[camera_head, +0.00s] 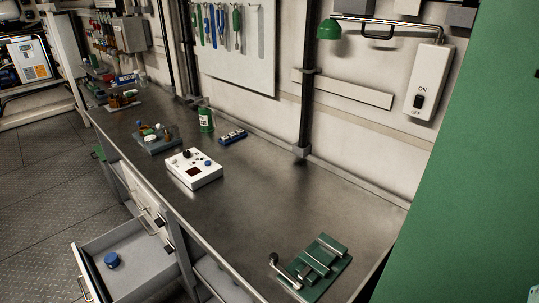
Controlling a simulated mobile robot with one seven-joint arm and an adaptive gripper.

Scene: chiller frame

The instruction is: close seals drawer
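A grey drawer (145,262) under the workbench stands pulled out at the lower left of the head view. A small blue round object (111,260) lies inside it near the front. The drawer's handle (81,288) is on its front panel, partly cut off by the bottom of the picture. Any label on this drawer cannot be read. Closed drawer fronts (150,208) with handles show in the same bench, further back. My gripper is not in view.
The metal workbench (260,185) holds a white control box (193,168), a green vise (318,265), a green can (206,120) and a tray of small parts (156,138). Dark floor (45,190) is clear left of the bench. A green panel (470,190) stands at right.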

